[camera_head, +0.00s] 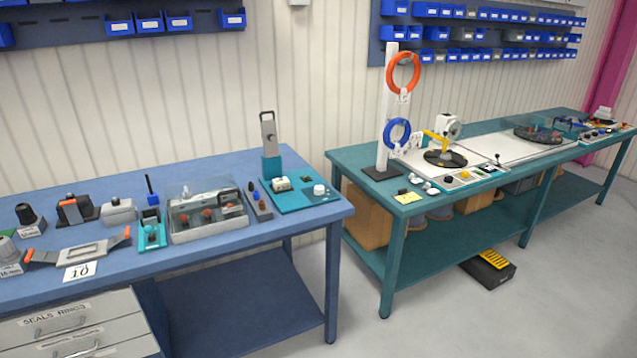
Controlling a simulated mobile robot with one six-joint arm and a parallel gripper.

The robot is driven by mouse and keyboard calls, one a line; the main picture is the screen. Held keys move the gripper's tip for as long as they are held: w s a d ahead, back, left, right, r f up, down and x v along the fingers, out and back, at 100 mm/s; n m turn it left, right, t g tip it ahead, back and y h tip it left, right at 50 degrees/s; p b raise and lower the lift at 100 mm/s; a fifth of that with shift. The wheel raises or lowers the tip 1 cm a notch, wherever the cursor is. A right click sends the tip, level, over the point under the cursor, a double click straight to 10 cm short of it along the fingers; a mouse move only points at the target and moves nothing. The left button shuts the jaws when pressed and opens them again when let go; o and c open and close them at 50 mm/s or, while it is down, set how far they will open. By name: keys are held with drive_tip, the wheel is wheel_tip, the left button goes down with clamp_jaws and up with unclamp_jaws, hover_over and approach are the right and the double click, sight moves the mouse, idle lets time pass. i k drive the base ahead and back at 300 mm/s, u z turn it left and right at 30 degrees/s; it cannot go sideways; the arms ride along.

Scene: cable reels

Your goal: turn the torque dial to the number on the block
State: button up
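A white block face or card (80,271) at the front left of the blue bench reads "10". A black knob (25,214) stands at the bench's left end, with a small white label in front. A grey knob (7,250) with another label is cut off by the left picture edge. Either could be the torque dial; the labels are too small to read surely, and I cannot tell the dial settings. My gripper is not in view.
A grey bar with orange ends (82,251) lies behind the number. Grey fixtures, a clear-covered box (208,212) and a teal press (272,165) stand along the blue bench (200,262). A green bench (350,158) stands right; floor between is open.

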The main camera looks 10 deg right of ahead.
sight(318, 189)
drive_tip(key=i, duration=0.85)
